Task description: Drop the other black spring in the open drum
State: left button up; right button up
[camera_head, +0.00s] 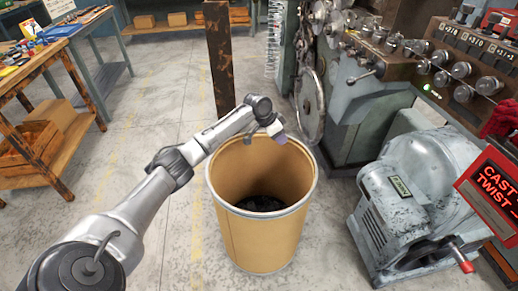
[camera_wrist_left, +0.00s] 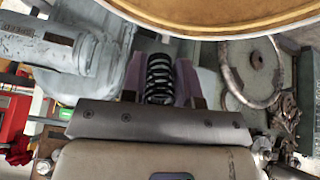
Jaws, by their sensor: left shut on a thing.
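The open drum (camera_head: 258,240) is a tan cylinder with a grey rim, standing on the floor in the middle of the head view. Dark material lies at its bottom, too dim to make out. Part of the drum's rim (camera_wrist_left: 220,30) crosses the top of that view. My right gripper is not in view.
A rusty post (camera_head: 219,60) stands behind the drum. A large machine (camera_head: 365,110) with a handwheel and a grey motor housing (camera_head: 425,190) crowd the right side. Workbenches (camera_head: 50,65) stand at the left. The floor between them and the drum is clear.

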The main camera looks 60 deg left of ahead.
pick_arm(q)
jog(key=s+a+f+b, duration=0.3)
jog(key=a+f+b, duration=0.4)
jog(key=f, duration=0.4)
jog(key=shift+s+a+f+t+b, duration=0.15)
jog(key=shift+s+a+t+b, duration=0.15)
jog(key=shift+a, duration=0.25)
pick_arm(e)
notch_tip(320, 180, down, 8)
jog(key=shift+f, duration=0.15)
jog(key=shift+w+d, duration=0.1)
pick_arm(q)
jog(key=o, duration=1)
jog(key=shift+p+v, duration=3.35)
jog(key=shift+v, duration=3.55)
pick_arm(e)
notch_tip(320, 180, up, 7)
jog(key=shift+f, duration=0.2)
pick_arm(q)
jog(key=shift+a, duration=0.15)
